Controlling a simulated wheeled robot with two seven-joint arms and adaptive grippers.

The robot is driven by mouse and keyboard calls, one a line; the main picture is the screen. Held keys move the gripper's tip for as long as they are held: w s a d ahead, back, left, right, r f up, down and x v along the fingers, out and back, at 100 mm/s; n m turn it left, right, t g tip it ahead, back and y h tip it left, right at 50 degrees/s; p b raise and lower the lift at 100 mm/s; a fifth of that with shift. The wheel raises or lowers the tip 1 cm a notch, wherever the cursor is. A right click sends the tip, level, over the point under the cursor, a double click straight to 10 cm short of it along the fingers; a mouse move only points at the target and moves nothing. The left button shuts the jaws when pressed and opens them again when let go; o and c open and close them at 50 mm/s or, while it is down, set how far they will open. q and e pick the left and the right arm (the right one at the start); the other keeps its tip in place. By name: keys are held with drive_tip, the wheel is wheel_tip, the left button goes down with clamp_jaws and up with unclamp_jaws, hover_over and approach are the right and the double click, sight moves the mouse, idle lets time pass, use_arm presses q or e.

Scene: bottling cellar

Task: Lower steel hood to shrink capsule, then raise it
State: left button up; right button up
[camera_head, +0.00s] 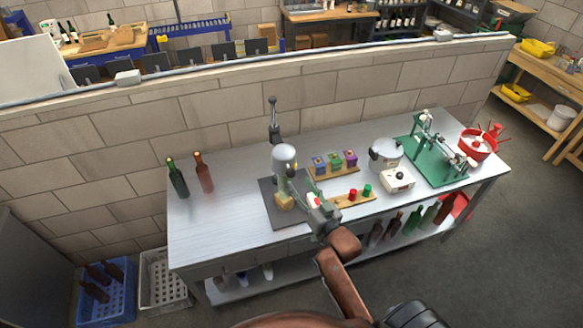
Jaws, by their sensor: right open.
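The steel hood (284,157) is a rounded silver dome on a stand, with an upright dark lever (272,112) behind it. It stands over a dark mat (268,205) on the metal bench. A small tan block (284,202) sits on the mat below the hood. My right gripper (296,188) is open, just below and to the right of the hood, beside the block. It hides part of the space under the hood, so I cannot tell whether a bottle or capsule is there. My left gripper is out of view.
The front left bench top is clear.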

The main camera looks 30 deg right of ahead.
sight(290, 173)
drive_tip(key=w, duration=0.3)
drive_tip(key=w+p, duration=0.1)
drive_tip(key=w, duration=0.3)
drive_tip(key=shift+w+d+f, duration=0.1)
drive_tip(key=shift+w+d, duration=0.1)
drive_tip(key=shift+w, duration=0.05)
drive_tip(key=shift+c, duration=0.3)
clamp_jaws()
